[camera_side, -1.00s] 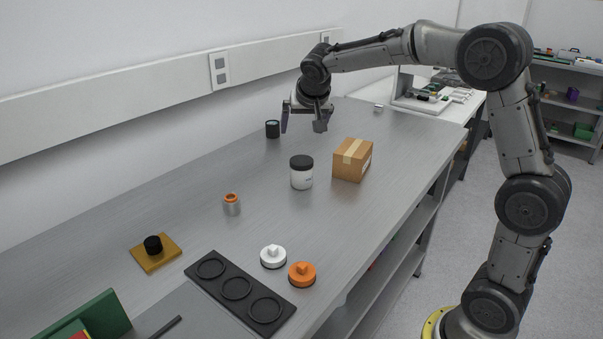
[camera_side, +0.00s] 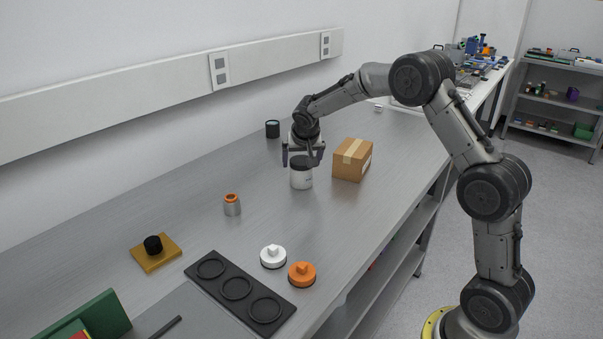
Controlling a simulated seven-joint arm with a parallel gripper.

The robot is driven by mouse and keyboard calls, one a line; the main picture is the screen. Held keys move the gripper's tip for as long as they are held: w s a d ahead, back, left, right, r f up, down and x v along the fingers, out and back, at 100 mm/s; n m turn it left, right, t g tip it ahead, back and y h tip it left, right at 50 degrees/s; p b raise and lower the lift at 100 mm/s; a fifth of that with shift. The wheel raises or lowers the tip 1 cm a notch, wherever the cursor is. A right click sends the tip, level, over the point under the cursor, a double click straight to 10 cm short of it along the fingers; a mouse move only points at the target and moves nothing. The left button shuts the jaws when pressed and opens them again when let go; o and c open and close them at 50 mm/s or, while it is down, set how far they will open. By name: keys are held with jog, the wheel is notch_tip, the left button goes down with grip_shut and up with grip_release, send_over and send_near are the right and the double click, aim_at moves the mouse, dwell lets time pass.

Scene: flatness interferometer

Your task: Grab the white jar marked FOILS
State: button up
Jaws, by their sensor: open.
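A white jar (camera_side: 301,180) with a dark lid stands upright on the grey bench, left of the cardboard box. Its label is too small to read. My gripper (camera_side: 301,163) is open and points down over the jar, with its fingers at about the height of the lid. One finger shows left of the lid and the other to its right. I cannot tell whether either finger touches the jar. The gripper hides part of the lid.
A cardboard box (camera_side: 352,160) stands close on the jar's right. A black cylinder (camera_side: 272,129) is behind, near the wall. A small metal part with an orange top (camera_side: 232,205) and white (camera_side: 273,257) and orange (camera_side: 302,275) knobbed discs lie nearer. Bench between them is clear.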

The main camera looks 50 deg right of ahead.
jog(key=x, duration=0.4)
jog(key=shift+d, duration=0.1)
jog(key=shift+c, duration=0.3)
jog(key=c, duration=1.2)
jog(key=shift+r, duration=0.1)
jog(key=shift+c, duration=0.2)
jog(key=shift+r, duration=0.1)
